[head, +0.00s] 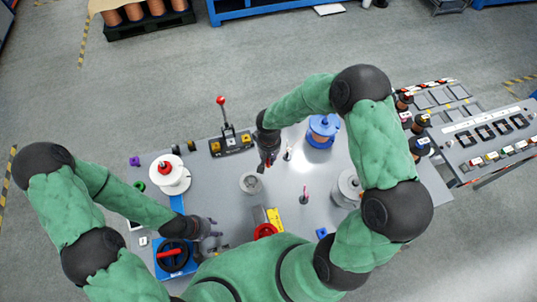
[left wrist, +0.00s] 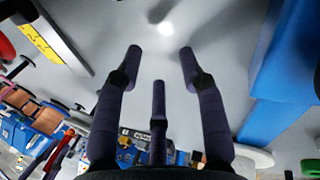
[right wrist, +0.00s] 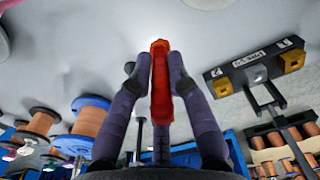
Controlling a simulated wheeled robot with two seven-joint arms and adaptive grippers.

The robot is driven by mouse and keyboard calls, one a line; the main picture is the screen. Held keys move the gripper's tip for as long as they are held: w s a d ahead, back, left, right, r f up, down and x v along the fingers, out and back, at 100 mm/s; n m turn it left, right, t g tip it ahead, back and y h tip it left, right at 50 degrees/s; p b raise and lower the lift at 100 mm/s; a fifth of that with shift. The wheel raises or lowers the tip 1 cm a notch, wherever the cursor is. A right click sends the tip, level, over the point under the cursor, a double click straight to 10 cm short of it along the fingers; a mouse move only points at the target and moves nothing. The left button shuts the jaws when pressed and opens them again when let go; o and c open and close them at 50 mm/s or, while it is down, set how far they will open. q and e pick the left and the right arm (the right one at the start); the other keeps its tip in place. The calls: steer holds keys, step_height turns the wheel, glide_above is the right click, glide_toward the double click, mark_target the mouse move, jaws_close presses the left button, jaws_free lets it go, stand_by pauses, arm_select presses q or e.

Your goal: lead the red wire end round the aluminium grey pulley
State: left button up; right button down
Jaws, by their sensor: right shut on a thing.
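My right gripper (head: 267,168) is shut on the red wire end (right wrist: 161,88), which stands out between its fingers in the right wrist view. In the head view this gripper is over the table's back middle. A low grey round piece (head: 251,183) lies just in front of it, apart from it. A larger grey pulley (head: 347,188) stands further right, partly behind my right arm. I cannot tell which of the two is the aluminium grey one. No wire run is clear. My left gripper (left wrist: 160,60) is open and empty above the table's front left.
A white spool (head: 168,174) with a red top stands at left, a blue pulley (head: 322,130) at the back right. Thin posts (head: 304,195) stand mid-table. A red-knobbed lever (head: 221,101) rises at the back. A blue unit with a black handwheel (head: 172,257) is at front left.

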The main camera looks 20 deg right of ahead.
arm_select(q)
steer(key=shift+a+f+b, duration=0.1)
steer(key=shift+f+b, duration=0.7)
steer(key=shift+f, duration=0.05)
arm_select(e)
steer(key=shift+s+a, duration=0.3)
steer(key=shift+s, duration=0.4)
steer(key=shift+s+a, duration=0.3)
steer(key=shift+s, duration=0.45)
steer(key=shift+s+a, duration=0.3)
steer(key=shift+s, duration=0.5)
arm_select(q)
steer(key=shift+f+b, duration=0.35)
arm_select(e)
steer(key=shift+s+a+f, duration=0.1)
steer(key=shift+s+a, duration=0.05)
steer(key=shift+s, duration=1.1)
arm_select(q)
steer(key=shift+f, duration=0.1)
